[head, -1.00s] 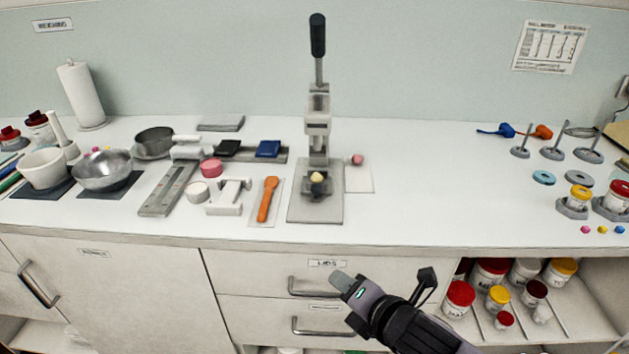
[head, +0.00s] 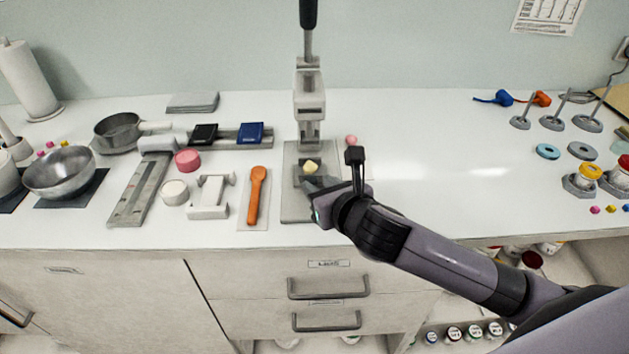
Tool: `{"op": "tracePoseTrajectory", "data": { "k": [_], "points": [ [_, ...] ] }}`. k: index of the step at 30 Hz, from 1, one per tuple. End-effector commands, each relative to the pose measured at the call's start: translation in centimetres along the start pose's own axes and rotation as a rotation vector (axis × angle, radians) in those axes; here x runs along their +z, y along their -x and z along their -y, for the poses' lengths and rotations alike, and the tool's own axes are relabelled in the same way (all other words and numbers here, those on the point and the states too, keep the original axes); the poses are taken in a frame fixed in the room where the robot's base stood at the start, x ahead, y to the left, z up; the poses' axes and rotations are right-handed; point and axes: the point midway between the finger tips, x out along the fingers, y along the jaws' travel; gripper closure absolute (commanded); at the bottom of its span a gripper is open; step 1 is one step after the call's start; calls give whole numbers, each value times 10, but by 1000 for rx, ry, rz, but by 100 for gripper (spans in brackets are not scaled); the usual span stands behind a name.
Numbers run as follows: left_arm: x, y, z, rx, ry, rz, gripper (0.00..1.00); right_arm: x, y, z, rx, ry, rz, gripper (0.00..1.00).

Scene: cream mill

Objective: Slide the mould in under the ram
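The press stands on the counter, with a black-handled lever and a grey ram (head: 310,133) above its flat base plate (head: 293,211). A pale yellow piece (head: 311,166) shows at the mould's place on the plate, in front of the ram. My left gripper is out of view.
An orange spoon-like tool (head: 255,193) on a pale mat lies left of the press. A small pink piece (head: 351,140) lies close on the right. Further left are a metal bowl (head: 60,174) and a pan (head: 117,131). The counter right of the press is mostly clear.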

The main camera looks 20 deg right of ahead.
Motion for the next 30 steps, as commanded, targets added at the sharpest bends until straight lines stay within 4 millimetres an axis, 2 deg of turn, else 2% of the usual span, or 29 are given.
{"op": "tracePoseTrajectory", "data": {
  "k": [3, 9, 19, 20, 21, 23, 30],
  "points": [
    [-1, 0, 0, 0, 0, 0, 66, 0, -14, 0, 0, -3, -1, 66],
    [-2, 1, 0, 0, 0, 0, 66, 0, -27, 0, 0, -2, -1, 66],
    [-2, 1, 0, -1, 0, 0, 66, 0, -30, 0, 1, -2, 0, 66],
    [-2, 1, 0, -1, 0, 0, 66, 0, -30, 0, 1, -2, 0, 69],
    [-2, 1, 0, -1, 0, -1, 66, 0, -30, 0, 1, -2, 0, 82],
    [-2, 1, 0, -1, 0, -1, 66, 0, -30, 0, 1, -2, 0, 100],
    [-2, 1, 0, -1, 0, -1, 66, 2, -36, 3, 0, 0, 0, 100]
  ]
}}
